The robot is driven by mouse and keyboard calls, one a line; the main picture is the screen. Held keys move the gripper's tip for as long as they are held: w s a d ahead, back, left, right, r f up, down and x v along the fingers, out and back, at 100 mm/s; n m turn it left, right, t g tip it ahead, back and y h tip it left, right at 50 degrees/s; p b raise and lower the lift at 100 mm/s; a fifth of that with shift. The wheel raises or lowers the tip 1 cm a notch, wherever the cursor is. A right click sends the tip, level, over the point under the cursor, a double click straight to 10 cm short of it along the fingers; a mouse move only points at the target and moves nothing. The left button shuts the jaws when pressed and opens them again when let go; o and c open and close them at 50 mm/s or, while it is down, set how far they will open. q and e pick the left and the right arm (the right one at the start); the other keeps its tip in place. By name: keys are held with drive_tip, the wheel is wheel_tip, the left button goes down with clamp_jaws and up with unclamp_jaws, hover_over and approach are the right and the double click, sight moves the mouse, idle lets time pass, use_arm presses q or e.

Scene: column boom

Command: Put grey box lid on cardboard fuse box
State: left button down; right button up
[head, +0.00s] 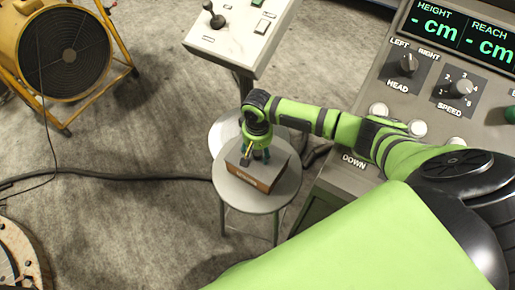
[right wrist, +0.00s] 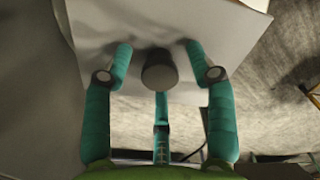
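The cardboard fuse box (head: 250,179) stands on a round grey stool, its brown front side showing. The grey box lid (head: 276,160) lies over its top. Whether it sits fully flush cannot be told. In the right wrist view the lid (right wrist: 160,28) is a broad pale plate with a dark round knob (right wrist: 160,70). My right gripper (head: 256,153) is just above the lid. Its teal fingers (right wrist: 160,62) stand spread around the knob, with gaps at both sides, so it is open. My left gripper is out of view.
The stool (head: 274,194) has a narrow free rim around the box. A white switch panel (head: 236,40) stands behind it, and a grey control console (head: 372,88) is close on the right. A yellow fan (head: 65,50) and a cable (head: 110,175) are on the floor left.

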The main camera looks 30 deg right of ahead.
sight(257, 152)
wheel_tip(257, 152, up, 12)
idle(0.6)
idle(0.5)
